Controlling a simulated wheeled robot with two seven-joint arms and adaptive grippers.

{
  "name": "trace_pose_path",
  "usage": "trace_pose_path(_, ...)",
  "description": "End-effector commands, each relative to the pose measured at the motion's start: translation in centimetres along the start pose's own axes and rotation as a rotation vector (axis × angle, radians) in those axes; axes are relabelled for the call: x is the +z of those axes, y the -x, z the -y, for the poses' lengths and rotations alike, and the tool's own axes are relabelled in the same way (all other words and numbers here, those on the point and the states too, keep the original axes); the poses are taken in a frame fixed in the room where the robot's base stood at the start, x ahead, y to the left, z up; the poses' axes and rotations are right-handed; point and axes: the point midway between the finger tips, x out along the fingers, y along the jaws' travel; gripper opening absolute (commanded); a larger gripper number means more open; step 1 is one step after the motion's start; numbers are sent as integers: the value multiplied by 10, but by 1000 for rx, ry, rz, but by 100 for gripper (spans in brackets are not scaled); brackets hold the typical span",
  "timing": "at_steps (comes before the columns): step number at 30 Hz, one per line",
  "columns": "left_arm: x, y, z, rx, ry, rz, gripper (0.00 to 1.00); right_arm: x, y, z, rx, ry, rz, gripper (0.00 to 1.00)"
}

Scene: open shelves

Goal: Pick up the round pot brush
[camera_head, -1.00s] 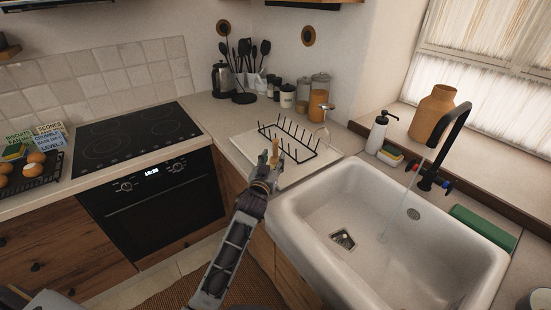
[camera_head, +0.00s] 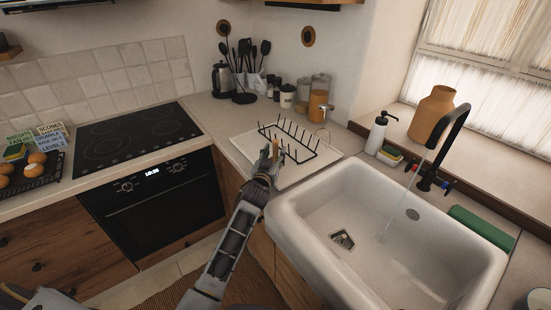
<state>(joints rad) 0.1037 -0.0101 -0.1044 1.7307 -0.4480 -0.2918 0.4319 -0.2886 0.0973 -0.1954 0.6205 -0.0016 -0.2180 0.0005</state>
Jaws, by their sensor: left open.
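My left gripper (camera_head: 271,155) reaches up from the bottom centre, over the front of the white drainboard (camera_head: 246,147) and its black dish rack (camera_head: 303,135). It is open. A small tan upright piece (camera_head: 282,153) shows right beside its fingers, against the rack. This may be part of the round pot brush, but it is too small and too covered to be sure. I cannot tell whether the fingers touch it. My right gripper is not in view.
The white sink (camera_head: 330,195) with a black tap (camera_head: 447,140) running lies to the right. A soap bottle (camera_head: 376,135) and sponges (camera_head: 390,156) stand behind it. A black hob (camera_head: 130,140) is to the left. Jars and utensils stand at the back.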

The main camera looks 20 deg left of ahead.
Motion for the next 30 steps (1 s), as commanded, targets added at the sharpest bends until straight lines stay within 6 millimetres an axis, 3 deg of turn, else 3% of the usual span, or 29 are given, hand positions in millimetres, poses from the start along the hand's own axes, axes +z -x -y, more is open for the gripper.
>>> trace_pose_path(9,0,-18,0,0,1,0,45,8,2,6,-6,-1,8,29)
trace_pose_path(23,0,-18,0,0,1,0,45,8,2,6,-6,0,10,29)
trace_pose_path(30,0,-18,0,0,1,0,18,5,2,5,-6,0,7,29)
